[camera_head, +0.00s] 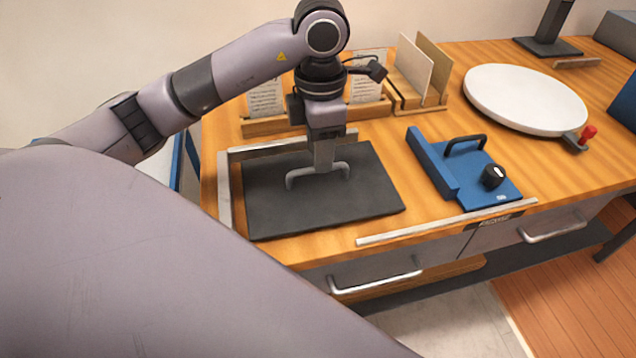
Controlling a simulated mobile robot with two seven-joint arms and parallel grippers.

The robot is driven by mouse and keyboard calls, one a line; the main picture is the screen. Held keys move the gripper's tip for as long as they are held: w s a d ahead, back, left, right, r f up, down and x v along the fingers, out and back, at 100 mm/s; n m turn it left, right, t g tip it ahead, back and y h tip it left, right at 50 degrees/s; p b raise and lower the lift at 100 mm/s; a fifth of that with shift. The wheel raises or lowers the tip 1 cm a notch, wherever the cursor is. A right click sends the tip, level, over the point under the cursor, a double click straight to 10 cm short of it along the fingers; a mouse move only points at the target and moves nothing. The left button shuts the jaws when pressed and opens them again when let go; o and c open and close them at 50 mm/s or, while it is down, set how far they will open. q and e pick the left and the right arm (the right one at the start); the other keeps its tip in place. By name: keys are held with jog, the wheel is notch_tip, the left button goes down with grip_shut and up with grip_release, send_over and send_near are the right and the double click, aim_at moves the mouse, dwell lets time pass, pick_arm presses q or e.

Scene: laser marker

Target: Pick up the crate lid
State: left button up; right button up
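The crate lid appears to be the flat dark grey panel (360,195) with a light grey bar handle (292,181) on top. It lies flat on the wooden table, inside a metal corner rail. My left gripper (325,165) points straight down over the panel, with its fingers at the middle of the handle. The fingers overlap in this view, so I cannot tell whether they are closed on the bar. The gripper hides part of the handle. My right gripper is not in view.
A blue fixture (470,172) with a black handle and knob stands right of the panel. A round white turntable (525,98) is farther right. Wooden card racks (262,125) stand behind the arm. A metal strip (445,222) runs along the table's front edge, above drawers.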

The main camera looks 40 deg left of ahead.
aim_at(318, 178)
pick_arm(q)
notch_tip(318, 178, down, 5)
jog(key=shift+s+a+r, duration=0.1)
jog(key=shift+s, duration=0.05)
grip_shut()
jog(key=shift+r, duration=0.1)
